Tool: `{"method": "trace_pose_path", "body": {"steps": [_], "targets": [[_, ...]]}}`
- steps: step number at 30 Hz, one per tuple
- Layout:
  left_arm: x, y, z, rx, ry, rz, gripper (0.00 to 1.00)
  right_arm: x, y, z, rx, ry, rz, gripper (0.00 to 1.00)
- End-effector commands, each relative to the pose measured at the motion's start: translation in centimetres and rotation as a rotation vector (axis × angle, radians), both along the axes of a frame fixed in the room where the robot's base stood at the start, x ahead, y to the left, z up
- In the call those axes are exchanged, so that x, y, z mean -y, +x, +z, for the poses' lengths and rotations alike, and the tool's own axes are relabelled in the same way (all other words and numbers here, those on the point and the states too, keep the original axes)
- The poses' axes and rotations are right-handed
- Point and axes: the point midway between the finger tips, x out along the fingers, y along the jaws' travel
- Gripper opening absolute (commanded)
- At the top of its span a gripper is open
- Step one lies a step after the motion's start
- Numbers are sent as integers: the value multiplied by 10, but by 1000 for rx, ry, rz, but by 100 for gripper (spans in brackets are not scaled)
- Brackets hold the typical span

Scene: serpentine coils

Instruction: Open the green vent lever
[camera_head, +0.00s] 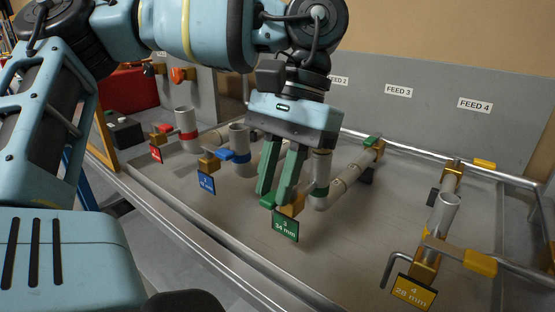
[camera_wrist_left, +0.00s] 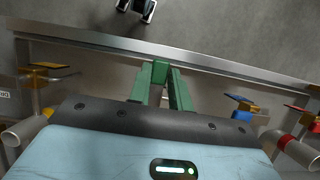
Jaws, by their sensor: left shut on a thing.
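My left gripper (camera_head: 275,198) reaches down from above with its green fingers at the brass valve block (camera_head: 292,206) of line 3, beside the green "3 34 mm" tag (camera_head: 285,226). The fingers are close together and shut on the green vent lever, which they almost wholly hide, so its angle cannot be told. In the left wrist view the green fingers (camera_wrist_left: 160,75) show close together, pointing toward the bench edge. My right gripper is in neither view.
Blue (camera_head: 229,155) and red (camera_head: 166,128) levers stand to the left, each beside a tube. A yellow lever (camera_head: 480,262) is at the right. A green feed handle (camera_head: 372,142) lies behind on the pipe. The bench's front rail (camera_head: 190,236) runs along the near side.

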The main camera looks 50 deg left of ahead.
Motion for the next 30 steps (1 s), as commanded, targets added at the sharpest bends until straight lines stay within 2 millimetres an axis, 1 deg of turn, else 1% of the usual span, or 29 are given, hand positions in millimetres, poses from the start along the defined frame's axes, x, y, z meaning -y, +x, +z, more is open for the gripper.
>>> {"method": "trace_pose_path", "body": {"steps": [4,5,9,10,17,20,23,30], "targets": [[0,0,0,-1,1,-4,0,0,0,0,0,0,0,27],[0,0,0,-1,1,-4,21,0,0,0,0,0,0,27],[0,0,0,-1,1,-3,40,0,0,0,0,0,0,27],[0,0,0,-1,1,-3,42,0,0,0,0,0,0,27],[0,0,0,0,1,0,42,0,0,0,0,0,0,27],[0,1,3,1,1,0,42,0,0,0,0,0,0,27],[-1,5,13,2,1,0,42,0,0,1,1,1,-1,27],[-4,19,48,2,1,1,42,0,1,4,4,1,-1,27]]}}
